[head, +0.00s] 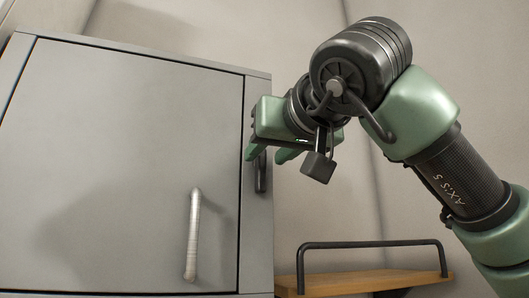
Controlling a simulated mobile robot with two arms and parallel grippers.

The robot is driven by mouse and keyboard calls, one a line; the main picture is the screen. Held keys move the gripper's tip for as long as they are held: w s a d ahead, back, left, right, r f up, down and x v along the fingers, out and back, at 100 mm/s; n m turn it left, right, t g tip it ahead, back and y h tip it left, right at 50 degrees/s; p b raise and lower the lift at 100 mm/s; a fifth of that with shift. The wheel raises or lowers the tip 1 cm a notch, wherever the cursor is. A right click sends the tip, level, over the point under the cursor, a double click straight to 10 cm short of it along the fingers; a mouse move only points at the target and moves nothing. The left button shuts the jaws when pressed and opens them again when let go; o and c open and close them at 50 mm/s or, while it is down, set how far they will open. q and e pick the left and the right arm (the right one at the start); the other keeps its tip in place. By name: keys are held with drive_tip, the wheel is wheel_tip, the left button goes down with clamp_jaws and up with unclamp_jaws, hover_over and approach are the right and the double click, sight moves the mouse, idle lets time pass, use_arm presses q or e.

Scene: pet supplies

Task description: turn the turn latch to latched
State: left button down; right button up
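The turn latch (261,176) is a small dark handle on the right frame strip of the grey cabinet (257,240). It points roughly up and down, and its upper end is partly hidden by my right gripper. My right gripper (267,157) reaches in from the right, just above and in front of the latch. Its two green fingertips are apart, one on each side of the latch's upper part; I cannot tell whether either touches it. The cabinet door (120,140) looks shut, flush with the frame. My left gripper is not in view.
A light bar handle (193,235) stands out from the door, left of the latch. A wooden shelf or tray (340,283) with a black rail (372,243) lies at the lower right. Bare wall stands behind my arm.

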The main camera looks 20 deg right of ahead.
drive_tip(key=shift+w, duration=1.2)
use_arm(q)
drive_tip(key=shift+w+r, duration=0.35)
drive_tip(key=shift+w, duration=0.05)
use_arm(e)
drive_tip(key=shift+s, duration=0.15)
clamp_jaws()
